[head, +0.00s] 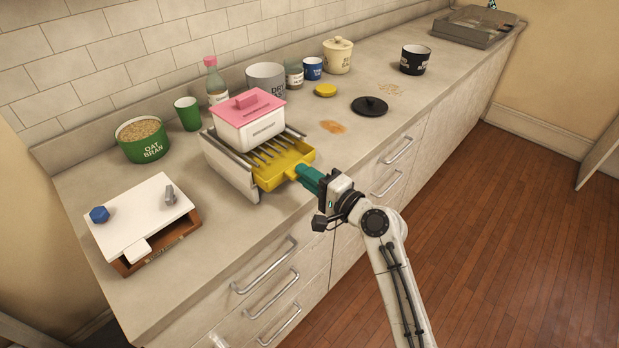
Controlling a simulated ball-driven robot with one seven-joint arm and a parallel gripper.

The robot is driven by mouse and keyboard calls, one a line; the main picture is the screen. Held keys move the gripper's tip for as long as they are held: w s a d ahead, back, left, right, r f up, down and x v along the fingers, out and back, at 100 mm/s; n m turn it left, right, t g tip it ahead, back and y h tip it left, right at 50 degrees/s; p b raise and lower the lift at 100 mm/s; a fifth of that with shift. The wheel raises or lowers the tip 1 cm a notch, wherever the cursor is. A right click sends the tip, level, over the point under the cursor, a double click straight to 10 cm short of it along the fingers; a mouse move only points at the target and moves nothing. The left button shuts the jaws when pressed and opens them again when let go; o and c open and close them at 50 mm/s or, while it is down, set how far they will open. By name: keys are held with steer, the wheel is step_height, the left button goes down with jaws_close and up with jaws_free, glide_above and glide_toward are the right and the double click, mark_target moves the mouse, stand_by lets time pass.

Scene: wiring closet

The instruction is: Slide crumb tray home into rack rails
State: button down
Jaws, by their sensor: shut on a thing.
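The yellow crumb tray (269,184) sits partly inside the pale rack (228,168), under its dark bars. Its front part sticks out toward the counter's front edge. My gripper (303,176), with teal fingers, is shut on the tray's front handle. The fingers hide most of the handle. A white box (252,133) with a pink lid (248,106) stands on top of the rack. The rails inside the rack and the tray's back end are hidden by the bars and the box, so I cannot tell how the tray sits on the rails.
A white-topped wooden box (139,222) with a blue knob stands left. A green oat bran tub (146,147), green cup (188,114), bottle (215,85) and grey pot (266,76) stand behind the rack. A black lid (370,106) and spill (333,127) lie right.

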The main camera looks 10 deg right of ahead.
mark_target(293, 165)
steer(key=shift+b+x, duration=0.35)
steer(key=shift+x, duration=0.95)
steer(key=shift+w+a, duration=0.25)
steer(key=shift+w+a+b, duration=0.3)
steer(key=shift+w+a, duration=0.1)
steer(key=shift+w, duration=0.15)
steer(key=c, duration=1.1)
jaws_free()
steer(key=shift+o, duration=0.2)
steer(key=shift+s+d, duration=0.1)
steer(key=shift+s, duration=0.05)
steer(key=p+v, duration=0.1)
steer(key=v, duration=0.4)
steer(key=shift+s+d, duration=0.25)
steer(key=shift+s, duration=0.1)
